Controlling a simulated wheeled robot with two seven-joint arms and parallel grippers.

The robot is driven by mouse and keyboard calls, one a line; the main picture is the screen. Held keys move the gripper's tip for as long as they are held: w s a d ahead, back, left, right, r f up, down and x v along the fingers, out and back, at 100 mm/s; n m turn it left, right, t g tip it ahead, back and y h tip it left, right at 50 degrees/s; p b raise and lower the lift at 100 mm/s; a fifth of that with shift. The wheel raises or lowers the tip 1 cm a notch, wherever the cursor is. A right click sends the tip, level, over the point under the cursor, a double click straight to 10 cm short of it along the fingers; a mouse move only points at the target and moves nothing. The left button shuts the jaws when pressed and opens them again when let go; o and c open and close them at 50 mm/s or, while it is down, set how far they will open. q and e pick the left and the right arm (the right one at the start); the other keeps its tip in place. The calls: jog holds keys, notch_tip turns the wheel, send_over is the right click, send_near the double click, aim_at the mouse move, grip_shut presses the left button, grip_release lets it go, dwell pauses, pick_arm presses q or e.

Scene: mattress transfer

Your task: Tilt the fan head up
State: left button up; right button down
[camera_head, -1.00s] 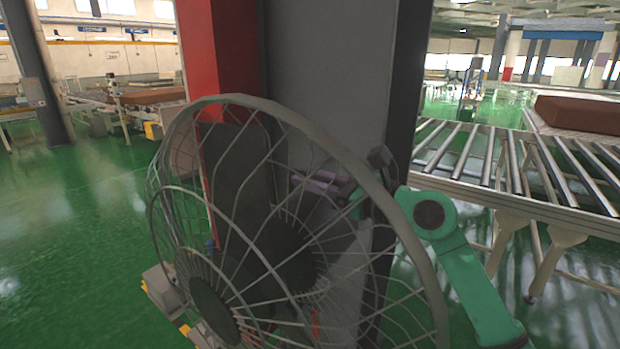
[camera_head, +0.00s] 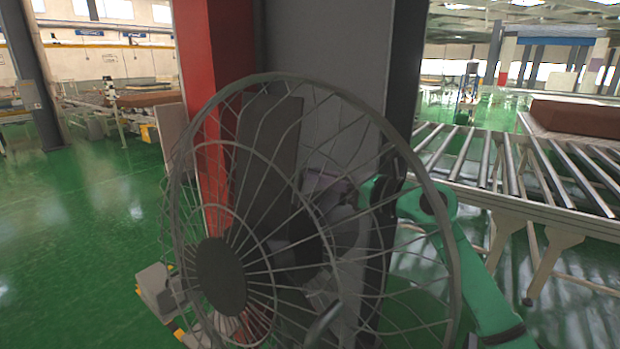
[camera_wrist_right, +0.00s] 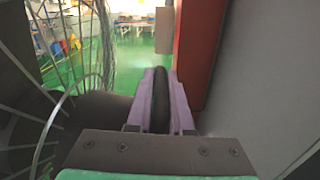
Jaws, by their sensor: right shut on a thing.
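The fan head (camera_head: 222,278) fills the middle of the head view, its round wire cage facing lower left with a dark hub. My right gripper (camera_head: 322,188) is behind the cage, seen through the wires, on my green arm coming from the right. In the right wrist view, the purple fingers of my right gripper (camera_wrist_right: 160,78) are shut on a dark, rounded part of the fan (camera_wrist_right: 160,103). The fan cage (camera_wrist_right: 75,65) is left of the fingers there. Wires partly hide the grip in the head view. My left gripper is not in view.
A red and grey pillar (camera_head: 330,40) stands close behind the fan. A roller conveyor (camera_head: 540,180) with a brown mattress (camera_head: 580,118) is at the right. Green floor (camera_head: 80,240) is open at the left.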

jog(key=shift+m, duration=0.7)
jog(key=w+d+f, duration=0.2)
jog(key=shift+w+d+f, duration=0.1)
jog(key=shift+w+f, duration=0.05)
jog(key=shift+w, duration=0.25)
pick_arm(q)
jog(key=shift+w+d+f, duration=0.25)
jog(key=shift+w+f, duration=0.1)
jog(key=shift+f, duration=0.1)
pick_arm(e)
jog(key=shift+s, duration=0.1)
jog(key=c, duration=0.8)
grip_release()
jog(key=shift+c, duration=0.2)
